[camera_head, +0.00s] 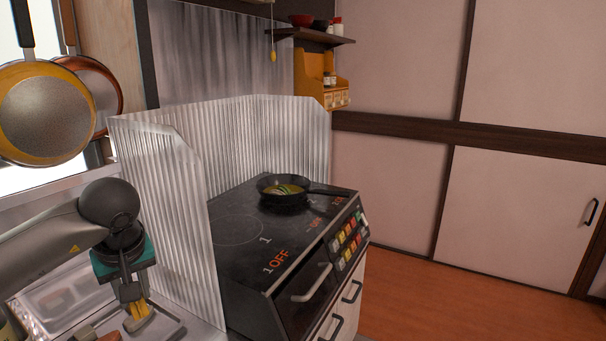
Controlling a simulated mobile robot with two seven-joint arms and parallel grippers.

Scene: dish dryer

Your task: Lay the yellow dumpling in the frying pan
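A black frying pan (268,195) sits on the stove top, its handle pointing right. Something yellowish with green streaks (284,189) lies inside it; I cannot tell what it is. My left gripper (134,298) points down over a tray on the counter at the lower left. A small yellow piece (139,312) shows at its fingertips. It is too small to tell whether this is the yellow dumpling or part of the fingers, or whether the fingers are closed on it. My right gripper is not in view.
A corrugated metal splash guard (170,210) stands between the counter and the stove (235,215). A tray (168,331) lies below my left gripper. Pans (45,110) hang at the upper left. A shelf (312,35) is on the back wall. The air above the stove is clear.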

